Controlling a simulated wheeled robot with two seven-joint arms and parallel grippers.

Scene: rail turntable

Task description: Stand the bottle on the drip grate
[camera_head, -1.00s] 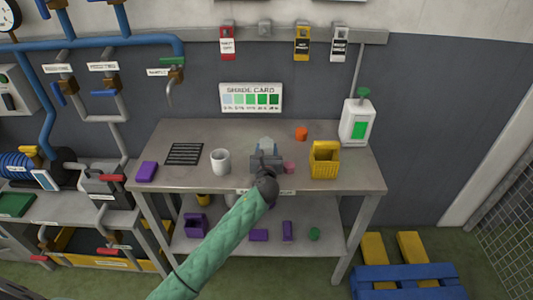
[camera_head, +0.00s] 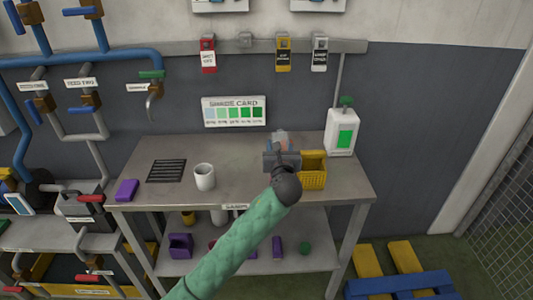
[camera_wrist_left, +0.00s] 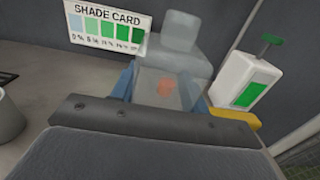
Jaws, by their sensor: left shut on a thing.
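The clear, pale bottle (camera_head: 280,137) is between the jaws of my left gripper (camera_head: 281,156), at the back right of the workbench. The left wrist view shows the bottle (camera_wrist_left: 172,72) large, its narrower top up, between the blue fingers. My left gripper is shut on it. An orange patch shows through the bottle; the gripper hides its lower part, so I cannot tell whether it touches the bench. The drip grate (camera_head: 166,171), a black slatted rectangle, lies bare at the left of the benchtop, well away from the gripper. My right gripper is not in view.
A white mug (camera_head: 204,177) stands between the grate and my left arm. A purple block (camera_head: 126,190) lies left of the grate. A yellow basket (camera_head: 314,178) is right beside the gripper, with a white dispenser (camera_head: 341,132) behind it. The benchtop between mug and gripper looks clear.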

